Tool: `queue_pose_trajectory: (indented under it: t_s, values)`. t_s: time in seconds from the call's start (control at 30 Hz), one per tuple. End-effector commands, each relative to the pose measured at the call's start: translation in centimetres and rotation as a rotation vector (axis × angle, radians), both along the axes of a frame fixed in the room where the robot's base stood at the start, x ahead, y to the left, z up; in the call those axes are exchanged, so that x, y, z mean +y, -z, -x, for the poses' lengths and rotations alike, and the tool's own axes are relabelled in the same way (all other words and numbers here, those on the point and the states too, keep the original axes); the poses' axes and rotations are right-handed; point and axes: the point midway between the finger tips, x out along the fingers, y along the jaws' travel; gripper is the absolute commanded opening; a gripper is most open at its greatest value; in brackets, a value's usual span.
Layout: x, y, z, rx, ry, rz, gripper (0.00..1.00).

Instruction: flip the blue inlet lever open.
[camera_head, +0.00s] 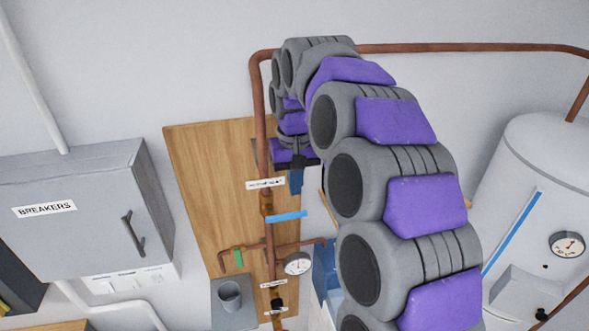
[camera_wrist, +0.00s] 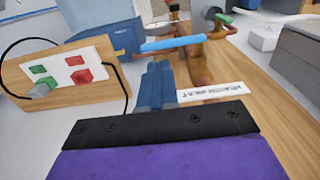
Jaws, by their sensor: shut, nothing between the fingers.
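The blue inlet lever (camera_head: 287,217) sticks out to the right of the vertical copper pipe (camera_head: 258,110), roughly crosswise to it. In the wrist view the lever (camera_wrist: 173,43) crosses just beyond the fingertips. A brass-coloured valve body (camera_head: 266,203) sits on the pipe by the lever. My gripper (camera_head: 296,190) is above the lever's free end, its dark blue fingers together and empty. In the wrist view my gripper (camera_wrist: 158,66) points at the lever, close to it; I cannot tell if they touch. A white label (camera_head: 265,184) is on the pipe above the valve.
A wooden board (camera_head: 205,170) backs the pipes. A green handle (camera_head: 238,258) and a round gauge (camera_head: 298,263) are below the lever. A grey breaker box (camera_head: 80,215) is left, a white tank (camera_head: 540,180) right. A panel with red and green buttons (camera_wrist: 68,70) shows in the wrist view.

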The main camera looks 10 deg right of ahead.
Motion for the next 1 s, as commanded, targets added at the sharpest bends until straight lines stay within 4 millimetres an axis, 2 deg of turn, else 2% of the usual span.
queue_pose_trajectory:
  t_s: [0.1, 0.4, 0.6, 1.0]
  values:
    - [0.0, 1.7, 0.2, 0.004, 0.0, 0.0, 0.0]
    - [0.0, 5.0, 0.1, 0.004, 0.0, -0.001, 0.0]
    - [0.0, 5.7, 0.0, -0.002, 0.001, -0.001, 0.0]
    - [0.0, 5.8, 0.0, -0.001, 0.001, -0.006, 0.0]
